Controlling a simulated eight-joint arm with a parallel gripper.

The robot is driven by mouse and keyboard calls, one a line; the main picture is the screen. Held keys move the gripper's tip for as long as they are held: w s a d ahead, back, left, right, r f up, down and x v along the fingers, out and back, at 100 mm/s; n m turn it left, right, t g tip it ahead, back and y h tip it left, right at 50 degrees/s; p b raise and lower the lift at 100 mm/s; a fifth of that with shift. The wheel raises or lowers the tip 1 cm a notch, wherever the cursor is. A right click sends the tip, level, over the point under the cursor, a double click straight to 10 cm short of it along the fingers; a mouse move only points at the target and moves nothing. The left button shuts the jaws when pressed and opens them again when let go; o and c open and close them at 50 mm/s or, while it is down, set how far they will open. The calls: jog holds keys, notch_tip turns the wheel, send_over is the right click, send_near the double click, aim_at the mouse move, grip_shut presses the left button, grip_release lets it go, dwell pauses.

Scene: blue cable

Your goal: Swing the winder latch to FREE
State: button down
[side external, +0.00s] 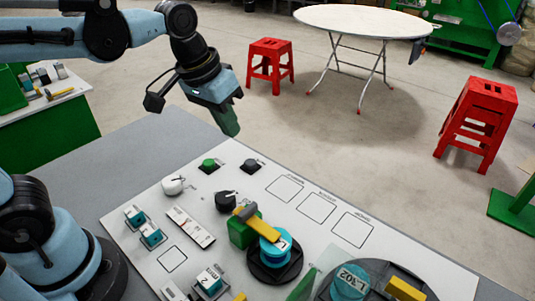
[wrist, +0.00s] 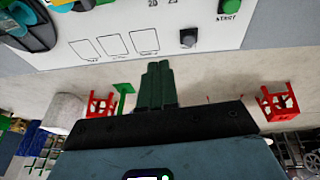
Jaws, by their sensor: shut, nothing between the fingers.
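My gripper (side external: 231,128) has green fingers pressed together with nothing between them. It hangs in the air beyond the panel's far edge, well above and away from the devices. In the wrist view my gripper (wrist: 158,68) points toward the panel's edge. A yellow lever on a green block (side external: 243,230) lies against a teal spool (side external: 275,250) on a black disc. A second yellow lever (side external: 405,289) sits by another teal spool (side external: 350,281), marked L302, at the front right. I cannot read which lever is the winder latch or its FREE mark.
The white panel (side external: 130,222) also carries a green button (side external: 209,163), a grey button (side external: 251,166), a black knob (side external: 226,200), a white knob (side external: 173,185) and teal switches (side external: 150,235). Outlined squares at its far right are bare. Red stools (side external: 270,65) and a round table (side external: 362,20) stand beyond.

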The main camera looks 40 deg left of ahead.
aim_at(279, 229)
jog(key=w+d+g, duration=0.2)
jog(key=d+g, duration=0.2)
jog(key=d, duration=0.3)
jog(key=w+d+f+g+y, duration=0.1)
jog(key=w+d+g, duration=0.2)
jog(key=d, duration=0.5)
jog(key=shift+w+d+g, duration=0.25)
jog(key=shift+g, duration=0.15)
jog(key=x, duration=1)
jog(key=shift+s, duration=2.05)
